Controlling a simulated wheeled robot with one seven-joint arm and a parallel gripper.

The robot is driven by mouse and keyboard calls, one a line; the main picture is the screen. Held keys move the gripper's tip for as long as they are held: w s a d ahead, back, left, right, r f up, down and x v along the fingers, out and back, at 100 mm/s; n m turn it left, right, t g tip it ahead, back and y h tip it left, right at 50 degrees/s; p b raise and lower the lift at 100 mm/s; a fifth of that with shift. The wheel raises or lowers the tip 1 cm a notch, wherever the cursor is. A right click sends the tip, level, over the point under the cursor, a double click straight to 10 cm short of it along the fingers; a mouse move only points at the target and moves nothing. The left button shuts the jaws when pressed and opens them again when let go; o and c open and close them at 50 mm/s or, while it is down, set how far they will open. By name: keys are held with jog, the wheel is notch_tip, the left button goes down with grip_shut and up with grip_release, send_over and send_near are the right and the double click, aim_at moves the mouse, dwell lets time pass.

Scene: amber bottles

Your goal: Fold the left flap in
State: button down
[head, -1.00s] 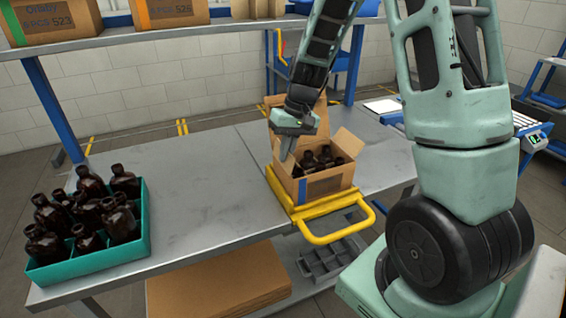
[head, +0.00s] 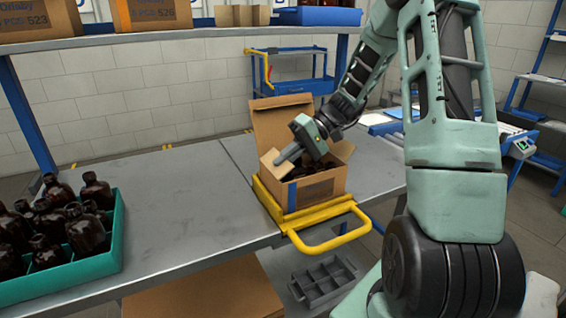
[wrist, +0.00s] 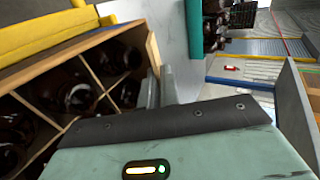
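An open cardboard box (head: 318,187) stands on a yellow tray. Its left flap (head: 268,170) stands up, leaning outward; it shows as a tan strip in the wrist view (wrist: 153,52). The back flap (head: 280,122) stands tall and the right flap (head: 342,151) is raised. Dark bottles (wrist: 78,97) sit between dividers inside. My gripper (head: 280,158) appears shut and empty, tilted down to the left over the box. Its fingertips (wrist: 160,88) are right by the left flap; whether they touch it I cannot tell.
The yellow tray (head: 328,238) has a handle jutting over the table's front edge. A teal crate (head: 117,232) of dark bottles stands at the left. The grey table (head: 190,200) is clear between them. A shelf (head: 150,40) with boxes runs above the back.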

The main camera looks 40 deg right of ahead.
jog(key=shift+f+y, duration=0.15)
jog(key=shift+y, duration=0.25)
jog(key=c, duration=1.6)
grip_release()
jog(key=shift+d, duration=0.15)
jog(key=v, duration=1.7)
jog(key=shift+s+b, duration=0.15)
jog(key=shift+b, duration=0.15)
